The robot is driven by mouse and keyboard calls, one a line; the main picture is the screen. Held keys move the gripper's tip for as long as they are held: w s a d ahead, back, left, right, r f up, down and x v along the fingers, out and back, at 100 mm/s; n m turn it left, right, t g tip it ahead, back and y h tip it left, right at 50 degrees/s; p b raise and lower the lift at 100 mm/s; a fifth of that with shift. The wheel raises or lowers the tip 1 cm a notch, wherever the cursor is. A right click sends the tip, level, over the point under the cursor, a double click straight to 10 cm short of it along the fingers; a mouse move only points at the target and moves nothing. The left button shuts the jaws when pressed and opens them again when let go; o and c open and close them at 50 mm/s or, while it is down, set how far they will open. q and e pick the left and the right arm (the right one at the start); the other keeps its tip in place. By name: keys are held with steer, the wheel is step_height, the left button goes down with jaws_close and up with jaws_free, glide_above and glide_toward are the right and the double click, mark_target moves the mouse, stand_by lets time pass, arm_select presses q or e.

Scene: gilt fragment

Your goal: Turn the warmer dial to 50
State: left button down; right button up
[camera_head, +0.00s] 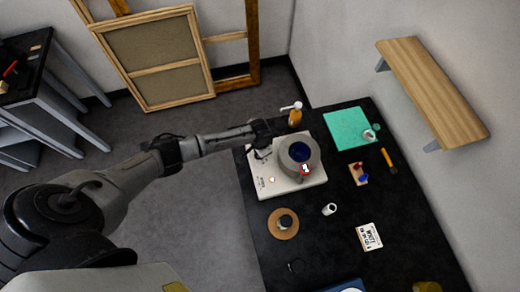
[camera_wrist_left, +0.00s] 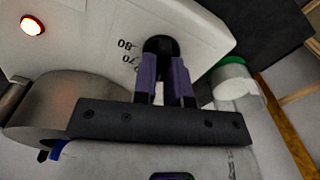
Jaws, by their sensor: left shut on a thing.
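The warmer (camera_head: 264,185) is a white box on the black table, with a grey metal pot (camera_head: 286,155) on top. In the left wrist view the warmer (camera_wrist_left: 85,48) shows its printed marks 80 and 70 beside the black round dial (camera_wrist_left: 157,43). My left gripper (camera_wrist_left: 165,65) has its purple fingers shut on the dial. The fingers hide part of the dial and scale, so I cannot read its setting. In the head view my left gripper (camera_head: 261,151) is at the warmer's upper left edge and the dial is hidden. My right gripper is out of view.
An orange bottle with a white pump (camera_head: 295,116) stands just beyond the warmer. A green mat (camera_head: 343,127), a small board with red and blue pieces (camera_head: 359,174) and a round cork mat (camera_head: 275,230) lie nearby. A lit orange-red lamp (camera_wrist_left: 32,26) is on the warmer.

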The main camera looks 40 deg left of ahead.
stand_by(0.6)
arm_select(q)
steer(key=c, duration=1.2)
jaws_free()
steer(key=shift+o, duration=0.2)
step_height(320, 180, up, 14)
steer(key=shift+f+m, duration=0.15)
steer(key=shift+m, duration=0.25)
